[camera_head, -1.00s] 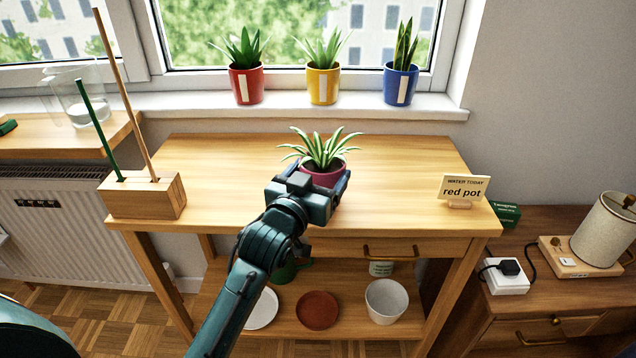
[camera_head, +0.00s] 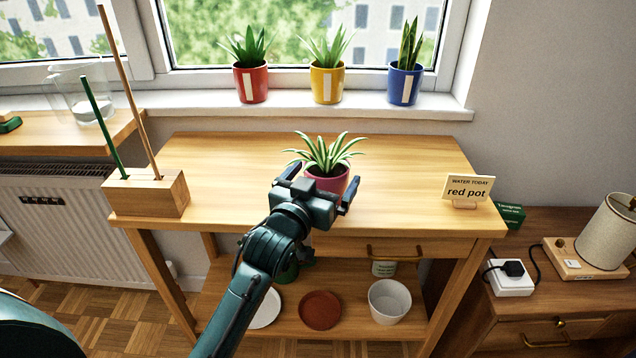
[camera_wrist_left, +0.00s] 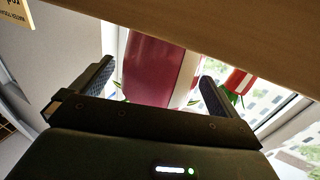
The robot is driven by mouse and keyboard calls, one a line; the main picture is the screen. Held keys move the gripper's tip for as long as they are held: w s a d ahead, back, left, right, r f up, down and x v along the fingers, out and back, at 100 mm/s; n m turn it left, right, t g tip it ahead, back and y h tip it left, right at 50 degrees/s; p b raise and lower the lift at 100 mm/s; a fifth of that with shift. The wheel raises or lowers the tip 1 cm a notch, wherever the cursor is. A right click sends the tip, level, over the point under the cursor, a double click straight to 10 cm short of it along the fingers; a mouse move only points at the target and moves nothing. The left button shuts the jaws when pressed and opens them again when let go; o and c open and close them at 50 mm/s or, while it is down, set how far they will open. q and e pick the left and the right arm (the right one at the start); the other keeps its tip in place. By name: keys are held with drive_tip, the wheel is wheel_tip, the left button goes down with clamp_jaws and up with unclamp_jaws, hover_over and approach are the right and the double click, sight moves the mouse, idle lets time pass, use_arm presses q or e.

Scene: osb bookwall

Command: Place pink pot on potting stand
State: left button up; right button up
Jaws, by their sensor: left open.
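The pink pot (camera_head: 328,182) holds a spiky green-and-white plant and stands upright on the wooden potting stand (camera_head: 230,160), near the middle of its top. My left gripper (camera_head: 321,180) is open on the near side of the pot, its fingers spread to either side. It covers the pot's lower front in the head view. In the left wrist view, which is upside down, the pot (camera_wrist_left: 155,70) shows between the two open fingers (camera_wrist_left: 157,73), with gaps at both sides. My right gripper is not in view.
Red (camera_head: 251,84), yellow (camera_head: 327,85) and blue (camera_head: 403,86) pots stand on the windowsill behind. A wooden block with two sticks (camera_head: 148,193) is at the stand's left. A "red pot" sign (camera_head: 467,190) is at its right. The top between is mostly clear.

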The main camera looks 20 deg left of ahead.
use_arm(q)
drive_tip(key=s+d+f+m+g+p, duration=0.1)
drive_tip(key=s+f+g+p, duration=0.2)
drive_tip(key=s+p, duration=0.6)
drive_tip(key=s+d+f+g+h+p, duration=0.1)
drive_tip(key=s+f+g+p, duration=0.2)
drive_tip(key=s+p, duration=0.6)
drive_tip(key=s+g, duration=0.1)
drive_tip(key=s, duration=0.6)
drive_tip(key=shift+s+f+m+h, duration=0.25)
drive_tip(key=shift+s+m+h, duration=0.05)
drive_tip(key=shift+m, duration=0.1)
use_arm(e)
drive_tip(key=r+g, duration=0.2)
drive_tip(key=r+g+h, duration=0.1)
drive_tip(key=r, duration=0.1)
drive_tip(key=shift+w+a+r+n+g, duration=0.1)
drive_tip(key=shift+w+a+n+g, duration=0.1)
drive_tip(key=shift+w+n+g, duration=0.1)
